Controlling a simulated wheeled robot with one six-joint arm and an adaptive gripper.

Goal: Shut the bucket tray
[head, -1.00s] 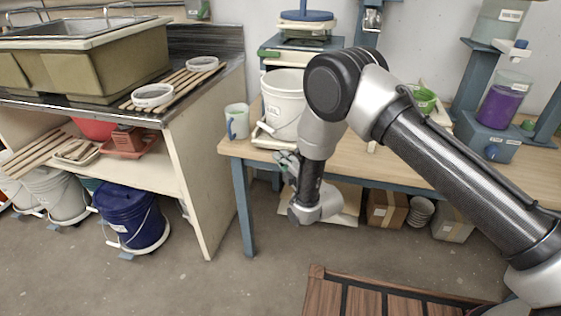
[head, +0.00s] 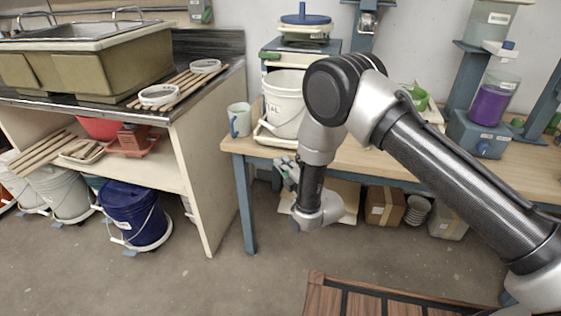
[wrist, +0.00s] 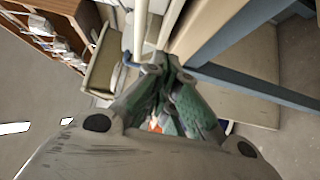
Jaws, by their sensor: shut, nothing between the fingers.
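A white bucket (head: 284,112) stands on the wooden worktable in the head view. It sits on a low white tray (head: 262,138) at the table's front edge. My gripper (head: 283,167) is just below that front edge, shut and empty. In the wrist view the fingertips of my gripper (wrist: 165,65) are together beside a small blue hooked piece (wrist: 131,61), close to white rails that look like the tray. I cannot tell whether they touch. A dark blue bucket (head: 130,208) stands on a low white tray (head: 154,245) with a blue tab, under the sink counter.
A mug (head: 239,120) stands left of the white bucket. A blue table leg (head: 244,205) is left of my gripper, and cardboard boxes (head: 384,206) lie beneath the table. A slatted wooden piece (head: 325,298) is in front. The floor between is clear.

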